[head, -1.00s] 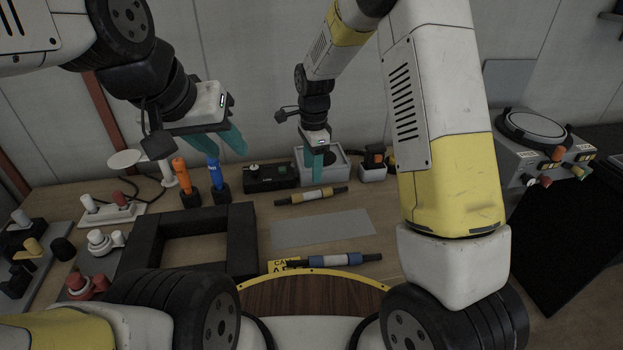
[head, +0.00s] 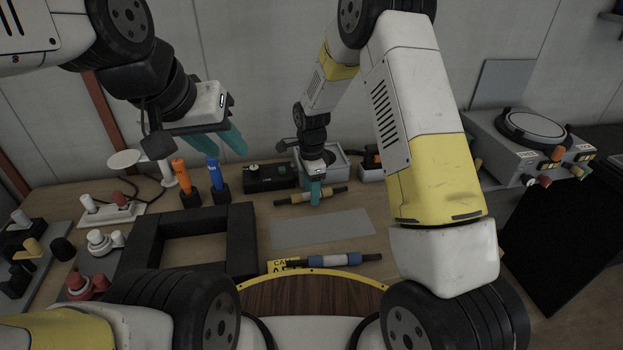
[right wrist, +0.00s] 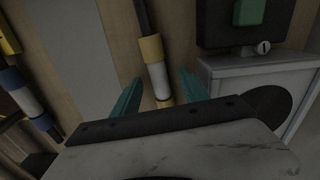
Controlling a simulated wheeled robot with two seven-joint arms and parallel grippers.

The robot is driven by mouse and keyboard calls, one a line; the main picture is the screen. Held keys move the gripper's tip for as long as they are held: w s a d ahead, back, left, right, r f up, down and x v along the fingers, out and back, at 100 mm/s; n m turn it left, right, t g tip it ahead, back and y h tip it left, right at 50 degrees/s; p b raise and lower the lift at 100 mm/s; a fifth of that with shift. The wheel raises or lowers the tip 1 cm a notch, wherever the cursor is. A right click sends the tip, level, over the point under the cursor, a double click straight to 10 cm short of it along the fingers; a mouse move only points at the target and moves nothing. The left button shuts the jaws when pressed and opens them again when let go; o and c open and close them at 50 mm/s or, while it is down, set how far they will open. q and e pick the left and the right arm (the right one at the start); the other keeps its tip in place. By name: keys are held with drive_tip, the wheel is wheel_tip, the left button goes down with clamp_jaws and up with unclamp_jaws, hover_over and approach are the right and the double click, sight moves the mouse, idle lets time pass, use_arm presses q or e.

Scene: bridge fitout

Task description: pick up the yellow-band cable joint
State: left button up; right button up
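The yellow-band cable joint (head: 295,198) lies on the table behind the grey mat, a dark rod with yellow bands and a pale middle. It also shows in the right wrist view (right wrist: 152,50), running between the fingers. My right gripper (head: 315,194) is open above or around the joint and hides part of it in the head view. In the right wrist view the fingers of my right gripper (right wrist: 158,98) stand apart on either side of it; I cannot tell whether they touch it. My left gripper (head: 228,140) is open and empty, raised at the left.
A blue-band cable joint (head: 340,260) lies in front of the grey mat (head: 320,229). A grey box (head: 340,160) stands close behind the right gripper, with a black box (head: 268,178) to its left. A black frame (head: 240,240) and orange and blue-handled tools stand left.

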clamp_jaws()
idle(1.3)
